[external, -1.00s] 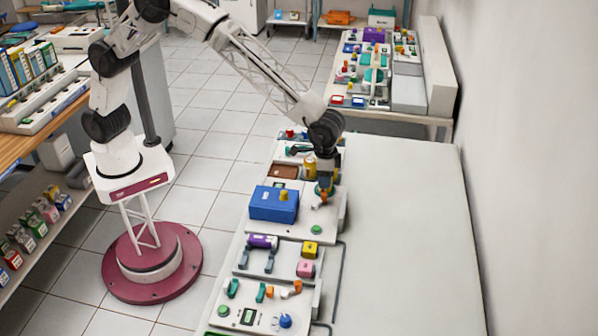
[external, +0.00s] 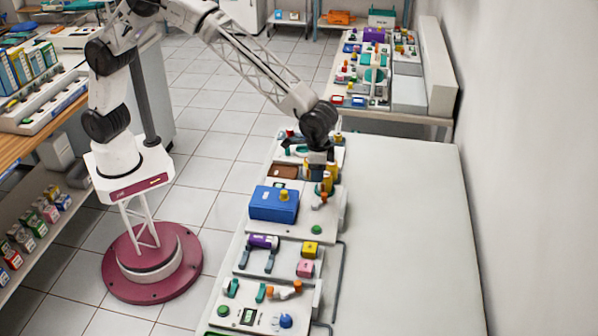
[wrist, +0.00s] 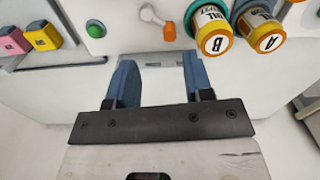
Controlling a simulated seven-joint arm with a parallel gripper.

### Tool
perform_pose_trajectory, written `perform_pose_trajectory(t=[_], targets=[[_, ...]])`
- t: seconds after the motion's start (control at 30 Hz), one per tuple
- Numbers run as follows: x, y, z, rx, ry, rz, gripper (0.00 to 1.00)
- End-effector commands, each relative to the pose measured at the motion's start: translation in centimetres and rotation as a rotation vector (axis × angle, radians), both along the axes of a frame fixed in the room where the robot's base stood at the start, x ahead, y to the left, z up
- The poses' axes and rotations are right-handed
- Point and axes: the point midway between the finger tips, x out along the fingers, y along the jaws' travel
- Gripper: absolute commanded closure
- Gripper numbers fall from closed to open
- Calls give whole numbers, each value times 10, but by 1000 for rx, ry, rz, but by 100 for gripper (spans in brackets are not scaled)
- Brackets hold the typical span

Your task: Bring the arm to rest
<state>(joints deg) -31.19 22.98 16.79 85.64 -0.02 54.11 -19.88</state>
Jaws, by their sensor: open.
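My gripper (external: 320,162) hangs from the raised arm over the far part of the device row on the white table (external: 400,235). In the wrist view, its two blue fingers (wrist: 157,72) are spread apart with nothing between them. Two yellow-ended cylinders, marked B (wrist: 214,40) and A (wrist: 264,38), stand to the right beyond the fingertips, apart from them. In the external view, the gripper partly hides the yellow cylinders (external: 328,182).
A blue box (external: 273,204) with a yellow knob, a green button (external: 316,230) and an orange-tipped lever (external: 320,201) are close by. Pink (external: 305,268) and yellow blocks sit nearer the camera. The table's right side is clear.

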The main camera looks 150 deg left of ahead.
Motion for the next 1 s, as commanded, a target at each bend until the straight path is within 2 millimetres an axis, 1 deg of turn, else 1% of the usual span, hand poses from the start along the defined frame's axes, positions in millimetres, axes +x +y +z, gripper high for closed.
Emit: perform_pose_trajectory(t=[0.03,0.17,0.27,0.4,0.47,0.7,0.87,1.0], targets=[[-2,-10,10,3,-5,-13,53],[-10,-40,33,7,-13,-51,53],[-19,-67,53,11,-20,-86,53],[-35,-104,80,18,-31,-136,53],[-42,-119,91,19,-36,-156,53],[-77,-180,129,29,-54,-242,53],[-103,-219,150,35,-66,-298,53],[-129,-251,167,41,-77,-348,53]])
